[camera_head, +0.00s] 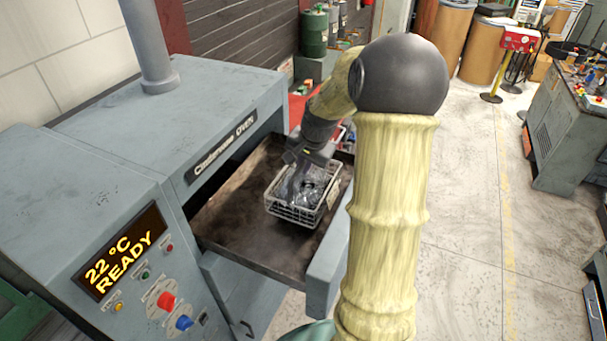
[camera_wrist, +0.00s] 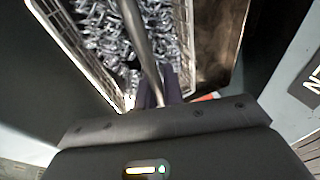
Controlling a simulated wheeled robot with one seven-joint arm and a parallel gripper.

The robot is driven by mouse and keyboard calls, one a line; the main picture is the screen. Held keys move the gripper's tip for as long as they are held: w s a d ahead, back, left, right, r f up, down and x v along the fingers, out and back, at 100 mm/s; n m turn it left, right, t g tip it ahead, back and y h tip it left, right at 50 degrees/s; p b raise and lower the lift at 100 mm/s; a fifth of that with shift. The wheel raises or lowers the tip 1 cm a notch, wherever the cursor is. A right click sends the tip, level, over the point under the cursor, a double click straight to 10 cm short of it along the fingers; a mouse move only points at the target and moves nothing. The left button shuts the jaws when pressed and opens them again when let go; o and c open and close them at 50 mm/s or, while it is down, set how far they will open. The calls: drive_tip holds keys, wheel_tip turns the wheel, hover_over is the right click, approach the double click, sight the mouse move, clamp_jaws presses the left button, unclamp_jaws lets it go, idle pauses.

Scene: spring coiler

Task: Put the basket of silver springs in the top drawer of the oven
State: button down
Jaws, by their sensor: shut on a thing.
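A white wire basket (camera_head: 290,213) full of silver springs (camera_head: 305,185) is inside the open top drawer (camera_head: 235,225) of the grey oven (camera_head: 225,120), toward the drawer's right part. In the head view I cannot tell whether the basket rests on the drawer floor or is just above it. My gripper (camera_head: 300,180) reaches down over the basket and is shut on it. In the wrist view the springs (camera_wrist: 120,35) fill the basket (camera_wrist: 75,50), and a metal bar crosses over them beside my gripper (camera_wrist: 158,92). My arm hides part of the drawer's right side.
The oven panel (camera_head: 125,250) shows "22 °C READY" above buttons. A closed lower drawer (camera_head: 245,300) is under the open one. Green drums (camera_head: 314,32) stand behind. A grey machine (camera_head: 565,135) stands at far right. The floor (camera_head: 465,230) right of my arm is clear.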

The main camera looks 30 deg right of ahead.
sight(303, 178)
drive_tip(key=shift+f+p, duration=0.7)
drive_tip(key=shift+f, duration=1.15)
drive_tip(key=c, duration=1.5)
unclamp_jaws()
drive_tip(key=shift+f, duration=0.1)
drive_tip(key=b+v, duration=0.3)
drive_tip(key=v, duration=0.9)
